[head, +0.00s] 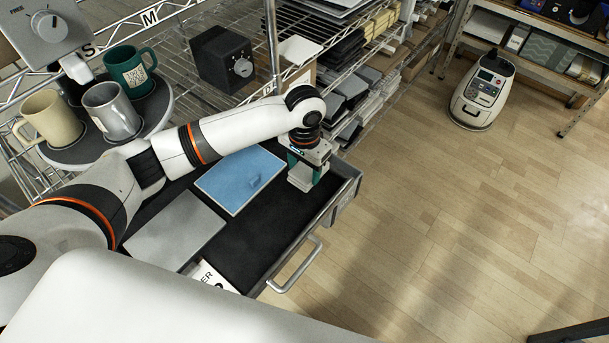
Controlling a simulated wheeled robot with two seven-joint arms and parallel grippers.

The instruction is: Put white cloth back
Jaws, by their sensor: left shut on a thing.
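My left gripper (303,177) is over the right end of an open drawer (262,237), its fingers pointing down. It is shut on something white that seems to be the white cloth. Little of this shows, and the gripper hides most of it. I cannot tell whether it touches the drawer's black floor. A flat blue cloth (232,182) lies in the drawer just left of the gripper. A flat grey sheet (176,232) lies nearer, at the drawer's left. My right gripper is not in view.
A round tray (162,117) with a cream mug (50,118), a grey mug (112,111) and a green mug (131,70) stands at upper left. A black box with a dial (222,60) is behind my arm. The drawer's handle (297,266) faces open wooden floor.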

